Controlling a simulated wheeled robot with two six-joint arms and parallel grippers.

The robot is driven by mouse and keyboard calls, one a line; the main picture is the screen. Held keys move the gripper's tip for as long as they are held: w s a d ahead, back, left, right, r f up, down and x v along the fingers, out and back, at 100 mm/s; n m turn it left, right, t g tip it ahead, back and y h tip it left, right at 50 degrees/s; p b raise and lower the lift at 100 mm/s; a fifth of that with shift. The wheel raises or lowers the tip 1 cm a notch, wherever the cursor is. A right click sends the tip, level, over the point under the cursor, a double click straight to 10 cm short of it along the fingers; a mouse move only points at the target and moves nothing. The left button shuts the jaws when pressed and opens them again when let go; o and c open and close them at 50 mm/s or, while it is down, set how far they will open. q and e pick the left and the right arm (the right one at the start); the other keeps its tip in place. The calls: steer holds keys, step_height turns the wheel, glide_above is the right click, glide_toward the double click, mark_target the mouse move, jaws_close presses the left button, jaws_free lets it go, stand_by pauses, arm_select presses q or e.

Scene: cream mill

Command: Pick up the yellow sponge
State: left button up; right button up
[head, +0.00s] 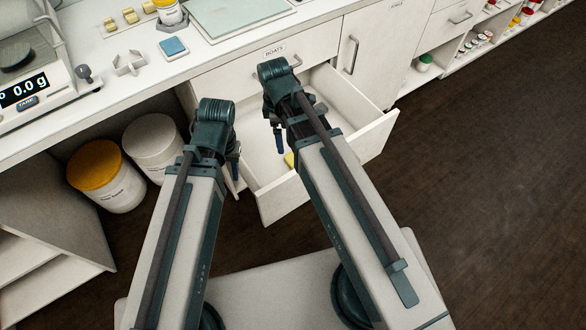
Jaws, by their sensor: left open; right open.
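A yellow piece (289,159), likely the yellow sponge, lies in the open drawer labelled BOATS (340,118). Only part of it shows; my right arm hides the rest. My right gripper (282,138) is open over the drawer, its fingers pointing down just left of and above the yellow piece in the picture. My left gripper (234,168) is open at the drawer's left side, mostly hidden behind its own wrist. I see nothing in either gripper.
On the counter stand a scale (30,85) reading 0.0 g, a blue square pad (173,47), a pale green board (235,12) and small yellowish blocks (111,25). Below are a yellow-lidded tub (105,180) and a white tub (152,145). The floor at right is clear.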

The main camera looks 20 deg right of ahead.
arm_select(q)
step_height(320, 180, down, 10)
steer(key=b, duration=0.7)
steer(key=shift+b, duration=0.4)
arm_select(e)
steer(key=w+d+f+n, duration=0.6)
steer(key=f+n, duration=0.1)
steer(key=f, duration=0.3)
steer(key=shift+n+y, duration=0.3)
steer(key=shift+n, duration=0.1)
step_height(320, 180, down, 14)
steer(key=b, duration=1.4)
arm_select(q)
step_height(320, 180, down, 14)
arm_select(e)
steer(key=c, duration=1.1)
arm_select(q)
steer(key=shift+r, duration=0.1)
steer(key=shift+r, duration=0.1)
arm_select(e)
steer(key=shift+r, duration=0.15)
